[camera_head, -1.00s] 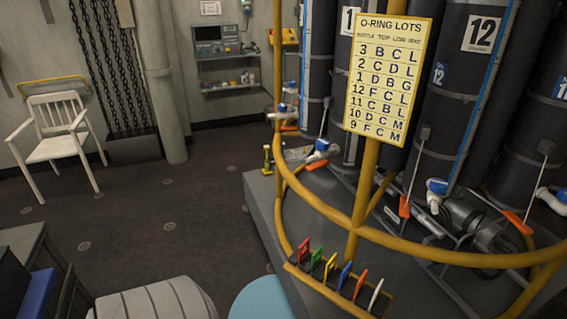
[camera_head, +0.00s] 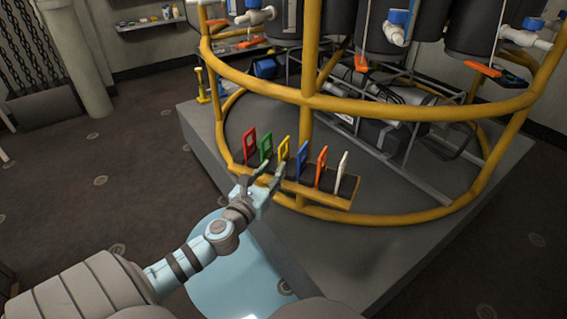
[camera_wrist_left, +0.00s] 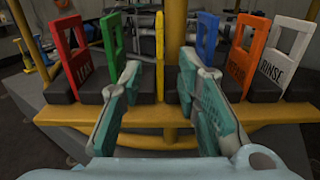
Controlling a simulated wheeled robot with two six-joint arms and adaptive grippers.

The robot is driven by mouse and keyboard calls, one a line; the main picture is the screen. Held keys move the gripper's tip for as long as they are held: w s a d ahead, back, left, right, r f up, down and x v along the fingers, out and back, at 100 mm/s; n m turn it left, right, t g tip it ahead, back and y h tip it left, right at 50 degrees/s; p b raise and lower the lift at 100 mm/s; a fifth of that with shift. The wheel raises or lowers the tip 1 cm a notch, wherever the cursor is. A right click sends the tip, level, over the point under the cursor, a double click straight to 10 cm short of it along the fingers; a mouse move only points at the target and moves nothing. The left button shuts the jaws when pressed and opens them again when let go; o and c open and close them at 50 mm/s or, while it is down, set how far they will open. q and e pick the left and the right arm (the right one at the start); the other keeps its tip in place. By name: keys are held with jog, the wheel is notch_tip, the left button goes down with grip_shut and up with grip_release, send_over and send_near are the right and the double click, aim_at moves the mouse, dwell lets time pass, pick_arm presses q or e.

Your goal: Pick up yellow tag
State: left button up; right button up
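The yellow tag (camera_head: 284,148) stands upright in a row of coloured tags, third from the left, in a dark holder on a yellow shelf (camera_head: 336,201). In the left wrist view the yellow tag (camera_wrist_left: 159,55) shows nearly edge-on, centred between the finger lines. My left gripper (camera_head: 264,176) is open and empty, just in front of the shelf. Its fingers (camera_wrist_left: 159,70) point at the yellow tag with a gap on each side; I cannot tell if the tips reach it. My right gripper is not in view.
The red tag (camera_head: 249,145) and green tag (camera_head: 266,148) stand left of it. The blue tag (camera_head: 302,158), orange tag (camera_head: 321,166) and white tag (camera_head: 342,169) stand right. A yellow rail (camera_head: 400,110) curves above and behind the row. Open floor lies at left.

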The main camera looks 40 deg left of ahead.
aim_at(285, 154)
pick_arm(q)
jog(key=x, duration=0.2)
jog(key=shift+w+a, duration=0.1)
jog(key=shift+w, duration=0.2)
jog(key=b+x, duration=0.1)
jog(key=x, duration=0.4)
jog(key=shift+w+f, duration=0.1)
jog(key=shift+w, duration=0.1)
grip_shut()
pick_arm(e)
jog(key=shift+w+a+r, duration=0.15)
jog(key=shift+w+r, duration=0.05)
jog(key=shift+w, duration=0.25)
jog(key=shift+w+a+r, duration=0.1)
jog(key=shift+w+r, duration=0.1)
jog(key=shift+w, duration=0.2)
